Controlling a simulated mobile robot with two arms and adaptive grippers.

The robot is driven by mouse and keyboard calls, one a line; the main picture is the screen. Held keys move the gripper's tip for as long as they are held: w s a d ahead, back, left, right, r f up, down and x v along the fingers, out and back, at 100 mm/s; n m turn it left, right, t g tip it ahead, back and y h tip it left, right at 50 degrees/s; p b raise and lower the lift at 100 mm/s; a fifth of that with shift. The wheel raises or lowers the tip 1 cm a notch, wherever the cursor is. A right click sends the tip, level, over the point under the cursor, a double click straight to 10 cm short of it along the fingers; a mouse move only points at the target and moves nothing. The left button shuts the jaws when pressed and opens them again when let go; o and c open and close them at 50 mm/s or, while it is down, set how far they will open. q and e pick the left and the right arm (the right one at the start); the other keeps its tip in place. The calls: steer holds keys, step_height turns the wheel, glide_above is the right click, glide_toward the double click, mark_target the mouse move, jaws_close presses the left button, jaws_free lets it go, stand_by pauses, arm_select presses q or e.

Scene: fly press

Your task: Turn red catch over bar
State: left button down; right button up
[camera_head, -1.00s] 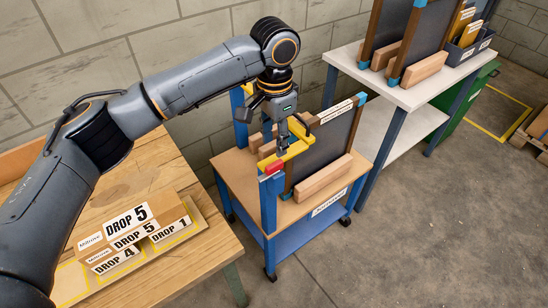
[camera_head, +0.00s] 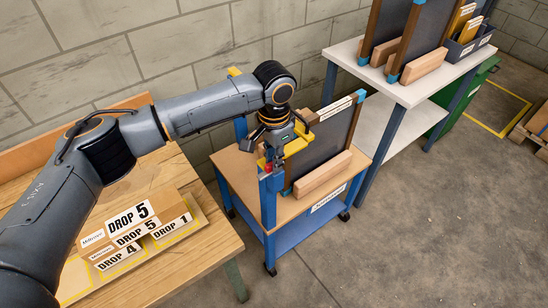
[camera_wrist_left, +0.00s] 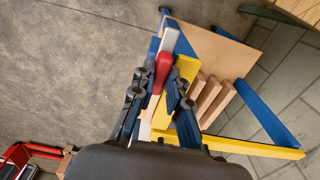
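The red catch (camera_head: 267,167) is at the front end of the yellow bar (camera_head: 297,146), on top of the blue post of the cart. In the left wrist view the red catch (camera_wrist_left: 162,70) lies between the two fingers of my left gripper (camera_wrist_left: 160,78), beside the yellow bar (camera_wrist_left: 186,68). My left gripper (camera_head: 274,160) is down at the catch in the head view and partly hides it. Its fingers look apart, one on each side of the catch; I cannot tell whether either touches it. My right gripper is not in view.
The wooden cart top (camera_head: 235,167) holds a dark framed panel (camera_head: 333,134) in wooden blocks, close to my gripper. A wooden table (camera_head: 206,240) with labelled boxes stands at left. A white table (camera_head: 349,56) with more panels stands behind.

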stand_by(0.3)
arm_select(q)
steer(key=m+p, duration=0.3)
steer(key=shift+r, duration=0.2)
steer(key=m+p, duration=0.2)
steer(key=m, duration=0.2)
steer(key=shift+w+f+p, duration=0.1)
steer(key=shift+w+p, duration=0.05)
steer(key=shift+p, duration=0.15)
steer(key=m+p, duration=0.1)
steer(key=m, duration=0.4)
steer(key=shift+w+m, duration=0.1)
steer(key=shift+m, duration=0.3)
steer(key=shift+d+m+p, duration=0.1)
steer(key=shift+m+p, duration=0.3)
steer(key=shift+m, duration=2.2)
steer(key=c, duration=1.3)
jaws_free()
steer(key=shift+f, duration=0.1)
